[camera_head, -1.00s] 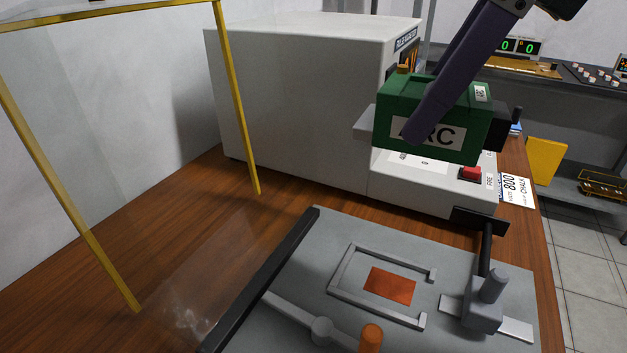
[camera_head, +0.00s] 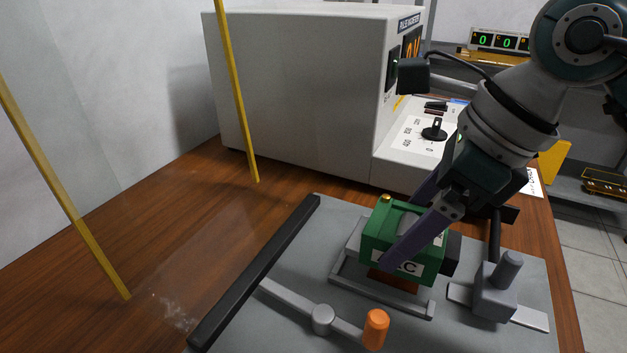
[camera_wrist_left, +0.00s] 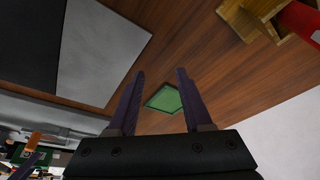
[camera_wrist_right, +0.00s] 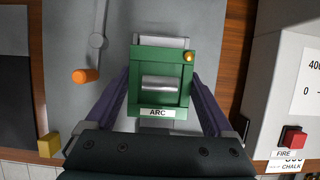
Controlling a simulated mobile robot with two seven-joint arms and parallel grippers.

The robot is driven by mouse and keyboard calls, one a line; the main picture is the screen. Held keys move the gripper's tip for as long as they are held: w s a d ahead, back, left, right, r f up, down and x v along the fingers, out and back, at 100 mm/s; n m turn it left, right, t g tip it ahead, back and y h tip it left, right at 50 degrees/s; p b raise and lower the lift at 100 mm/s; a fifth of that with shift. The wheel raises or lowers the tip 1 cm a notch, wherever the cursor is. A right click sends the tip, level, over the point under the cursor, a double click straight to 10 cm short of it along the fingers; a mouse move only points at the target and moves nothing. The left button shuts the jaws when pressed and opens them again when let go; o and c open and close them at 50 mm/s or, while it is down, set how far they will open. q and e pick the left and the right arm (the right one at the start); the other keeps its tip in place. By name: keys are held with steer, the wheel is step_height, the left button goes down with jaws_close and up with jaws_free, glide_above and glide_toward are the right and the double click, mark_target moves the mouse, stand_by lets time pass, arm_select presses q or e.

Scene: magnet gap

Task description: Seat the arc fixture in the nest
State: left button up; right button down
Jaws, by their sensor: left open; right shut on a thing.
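The green arc fixture (camera_head: 405,240), labelled ARC with a brass knob on one corner, is between the purple fingers of my right gripper (camera_head: 412,225). My right gripper is shut on it and also shows in the right wrist view (camera_wrist_right: 160,95). The fixture is over the nest, a grey bracket frame (camera_head: 385,296) on the grey plate, and an edge of orange pad shows under it. I cannot tell whether it touches the pad. My left gripper (camera_wrist_left: 158,90) is open, seen only in the left wrist view, with a green square on the wood beyond its fingers.
A grey toggle clamp (camera_head: 495,290) stands right of the nest. A lever with an orange knob (camera_head: 376,328) lies in front. A black bar (camera_head: 255,275) edges the plate's left. The large white machine (camera_head: 300,90) stands behind, and a yellow-edged clear screen (camera_head: 238,95) at left.

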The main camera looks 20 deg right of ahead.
arm_select(q)
steer(key=shift+a+f, duration=0.15)
steer(key=shift+f, duration=0.2)
arm_select(e)
step_height(320, 180, down, 3)
steer(key=shift+f, duration=0.2)
arm_select(q)
steer(key=shift+b, duration=0.3)
steer(key=shift+f, duration=0.2)
arm_select(e)
steer(key=shift+f, duration=0.15)
arm_select(q)
steer(key=shift+r, duration=0.1)
arm_select(e)
jaws_free()
